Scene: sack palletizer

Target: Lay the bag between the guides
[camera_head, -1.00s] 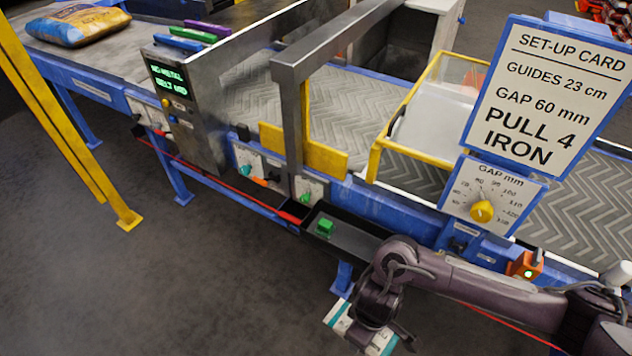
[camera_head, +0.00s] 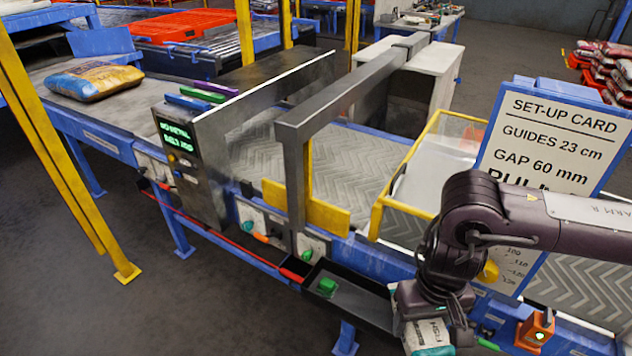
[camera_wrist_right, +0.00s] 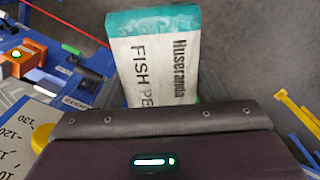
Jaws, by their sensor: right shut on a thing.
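My right gripper (camera_head: 440,312) is shut on a small white bag (camera_head: 428,338) with teal ends. In the right wrist view the bag (camera_wrist_right: 155,60) hangs from the gripper (camera_wrist_right: 160,98) and reads "Huseranda" and "FISH PE…", the rest hidden. In the head view the bag is mostly hidden by my arm and is off the near side of the conveyor, right of the black tray. Yellow guides (camera_head: 328,216) stand along the grey chevron belt (camera_head: 345,165) by the metal gantry; their far parts are partly hidden. My left gripper is out of view.
A blue and yellow sack (camera_head: 95,80) lies on the left table. The metal panel with a green display (camera_head: 185,155) and the gantry (camera_head: 300,130) rise over the belt. The set-up card (camera_head: 550,145) is partly behind my arm. A black tray (camera_head: 355,300) holds a green block.

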